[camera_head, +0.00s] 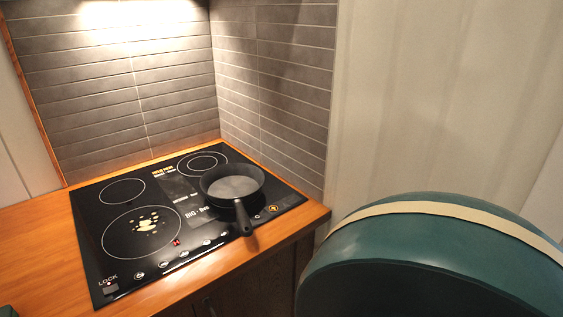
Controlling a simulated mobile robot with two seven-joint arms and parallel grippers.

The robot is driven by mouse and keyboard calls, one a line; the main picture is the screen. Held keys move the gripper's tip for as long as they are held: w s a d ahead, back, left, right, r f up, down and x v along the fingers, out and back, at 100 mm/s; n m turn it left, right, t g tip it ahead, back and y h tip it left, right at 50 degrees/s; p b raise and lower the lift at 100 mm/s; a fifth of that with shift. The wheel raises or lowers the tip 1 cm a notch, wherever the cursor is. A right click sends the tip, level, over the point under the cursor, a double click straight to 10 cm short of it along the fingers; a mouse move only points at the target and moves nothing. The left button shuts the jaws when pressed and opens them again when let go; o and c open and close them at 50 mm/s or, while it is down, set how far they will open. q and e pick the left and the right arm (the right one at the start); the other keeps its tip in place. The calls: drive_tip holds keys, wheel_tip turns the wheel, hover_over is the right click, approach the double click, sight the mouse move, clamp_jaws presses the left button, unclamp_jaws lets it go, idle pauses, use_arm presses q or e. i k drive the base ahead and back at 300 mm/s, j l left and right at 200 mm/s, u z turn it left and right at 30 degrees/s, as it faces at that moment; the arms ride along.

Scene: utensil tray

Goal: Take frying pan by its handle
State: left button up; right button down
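A dark frying pan (232,184) sits on the right part of a black glass cooktop (110,262). Its black handle (242,217) points toward the front edge of the counter, slightly right. The pan looks empty. Neither of my grippers shows in the head view, and nothing is touching the pan.
The cooktop is set in a wooden counter (82,222), with yellow spots (148,221) on its front left burner. Grey tiled walls (110,90) stand behind and to the right. A large rounded green object (440,265) with a beige band fills the lower right.

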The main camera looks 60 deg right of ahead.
sight(235, 184)
drive_tip(key=z, duration=1.5)
